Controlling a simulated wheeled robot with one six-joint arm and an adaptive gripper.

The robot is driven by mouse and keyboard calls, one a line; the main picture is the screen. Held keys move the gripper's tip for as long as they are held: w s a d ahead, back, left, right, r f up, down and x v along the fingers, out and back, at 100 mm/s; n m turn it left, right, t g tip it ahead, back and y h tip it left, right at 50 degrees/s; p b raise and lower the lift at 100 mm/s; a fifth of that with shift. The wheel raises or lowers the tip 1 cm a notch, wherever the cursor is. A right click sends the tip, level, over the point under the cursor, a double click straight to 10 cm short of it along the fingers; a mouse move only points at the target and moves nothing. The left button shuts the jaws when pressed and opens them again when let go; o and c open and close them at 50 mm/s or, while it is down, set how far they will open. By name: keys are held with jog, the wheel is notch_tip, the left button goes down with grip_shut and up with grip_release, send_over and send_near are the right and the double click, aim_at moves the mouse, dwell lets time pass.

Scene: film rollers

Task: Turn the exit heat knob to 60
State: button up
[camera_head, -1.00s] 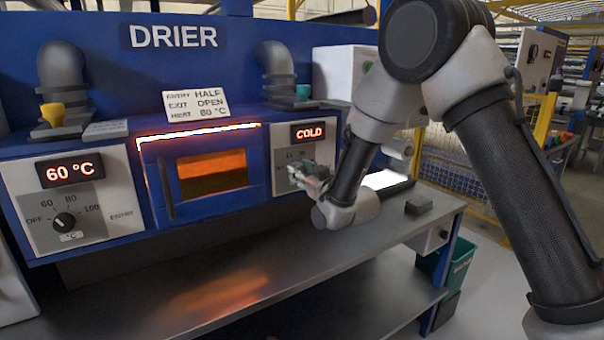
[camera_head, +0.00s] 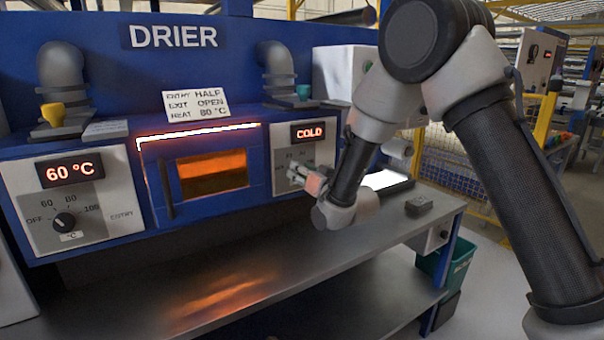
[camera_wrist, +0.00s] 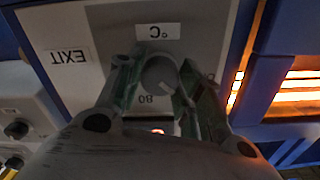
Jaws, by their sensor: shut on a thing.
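The exit heat knob (camera_wrist: 158,74) is a round grey dial on the light panel marked EXIT (camera_wrist: 70,57), seen upside down in the wrist view. A white pointer line on it slants. My gripper (camera_wrist: 155,72) has its two fingers on either side of the knob and is shut on it. In the head view my gripper (camera_head: 300,174) is at the exit panel and hides most of the knob. The exit display (camera_head: 311,132) above reads COLD in red.
The entry panel at left has a display (camera_head: 70,171) reading 60 °C and a black knob (camera_head: 65,222). A drier door (camera_head: 213,175) with a glowing window is between the panels. A card (camera_head: 196,104) reads entry half, exit open, heat 80 °C. A metal bench (camera_head: 230,270) lies below.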

jog(key=shift+m, duration=1.9)
jog(key=o, duration=1)
jog(key=shift+o, duration=0.2)
jog(key=v, duration=1.2)
